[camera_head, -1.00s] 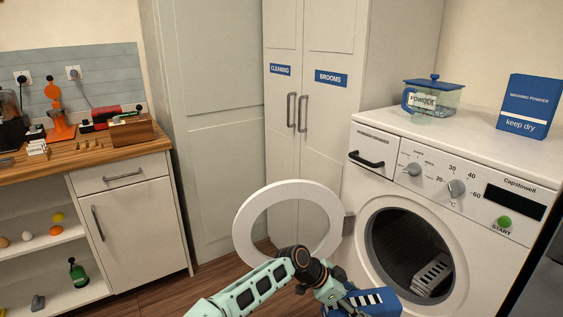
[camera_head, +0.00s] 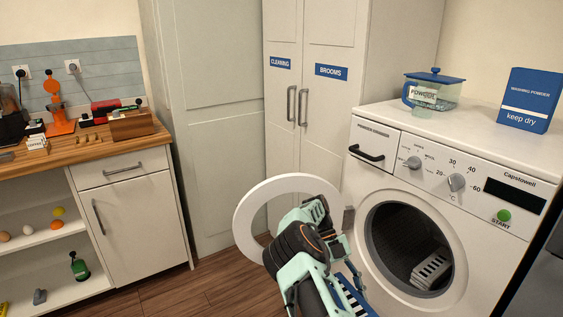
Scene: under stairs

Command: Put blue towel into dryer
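The blue towel (camera_head: 364,299), with white stripes, shows at the bottom edge of the view, below the dryer's open door. It is mostly hidden behind my arm. My gripper (camera_head: 343,284) is at the towel's left side, in front of the machine. Its fingertips are hidden, so I cannot tell whether it holds the towel. The white dryer (camera_head: 472,225) stands at the right with its round door (camera_head: 255,215) swung open to the left. A grey and white striped item (camera_head: 431,269) lies inside the dark drum (camera_head: 392,237).
A powder container (camera_head: 433,92) and a blue washing powder box (camera_head: 531,98) stand on the machine. Tall cupboards (camera_head: 325,110) stand behind the door. A wooden-topped counter (camera_head: 95,150) with open shelves is at the left. Wooden floor (camera_head: 205,290) is clear between.

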